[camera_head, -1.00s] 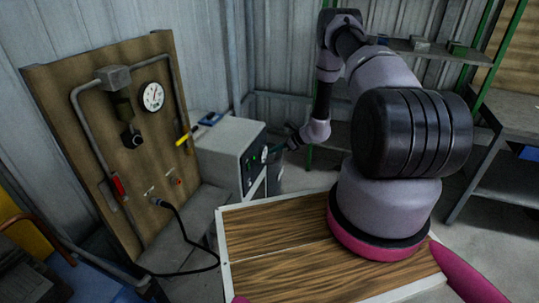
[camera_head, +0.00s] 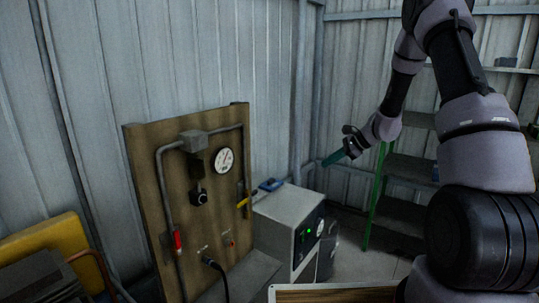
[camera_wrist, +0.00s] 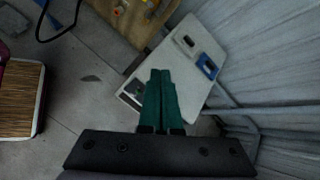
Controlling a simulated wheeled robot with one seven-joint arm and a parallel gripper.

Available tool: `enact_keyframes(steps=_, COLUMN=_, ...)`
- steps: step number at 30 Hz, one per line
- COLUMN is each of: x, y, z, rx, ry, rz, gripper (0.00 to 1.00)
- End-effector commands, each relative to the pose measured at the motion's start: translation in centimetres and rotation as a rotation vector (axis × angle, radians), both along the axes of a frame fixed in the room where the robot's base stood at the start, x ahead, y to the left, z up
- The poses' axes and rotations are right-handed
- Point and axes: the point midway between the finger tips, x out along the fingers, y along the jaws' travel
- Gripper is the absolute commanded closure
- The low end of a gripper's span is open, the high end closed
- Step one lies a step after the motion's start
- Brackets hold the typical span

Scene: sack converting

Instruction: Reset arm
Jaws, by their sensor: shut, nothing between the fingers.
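My gripper (camera_head: 333,158) is in the air above and to the right of the grey cabinet in the head view, with its green fingers pointing left and slightly down. In the wrist view my gripper (camera_wrist: 161,74) has its two green fingers together, with nothing held between them. Beyond the fingers, the white top of the cabinet (camera_wrist: 201,52) shows below. My arm is raised and bent at the right of the head view.
A wooden panel (camera_head: 190,240) with a gauge (camera_head: 224,160), pipes and a red-handled lever (camera_head: 178,240) stands left of the grey cabinet (camera_head: 283,222). A blue item (camera_head: 270,185) lies on the cabinet. Green-framed shelves (camera_head: 405,170) stand behind my arm. A corrugated wall closes the back.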

Motion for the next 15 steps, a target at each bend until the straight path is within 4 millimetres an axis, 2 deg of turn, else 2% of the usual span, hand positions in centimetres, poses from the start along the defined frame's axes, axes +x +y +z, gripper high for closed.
enact_keyframes(steps=1, x=-1.0, y=0.4, z=3.0, rx=-0.034, ry=-0.042, rz=0.047, gripper=1.00)
enact_keyframes(steps=6, x=-5.5, y=1.4, z=10.5, rx=-0.157, ry=-0.153, rz=0.198, gripper=1.00)
enact_keyframes(steps=12, x=-11.7, y=1.8, z=17.6, rx=-0.317, ry=-0.283, rz=0.356, gripper=1.00)
enact_keyframes(steps=15, x=-15.2, y=1.7, z=20.4, rx=-0.404, ry=-0.347, rz=0.427, gripper=1.00)
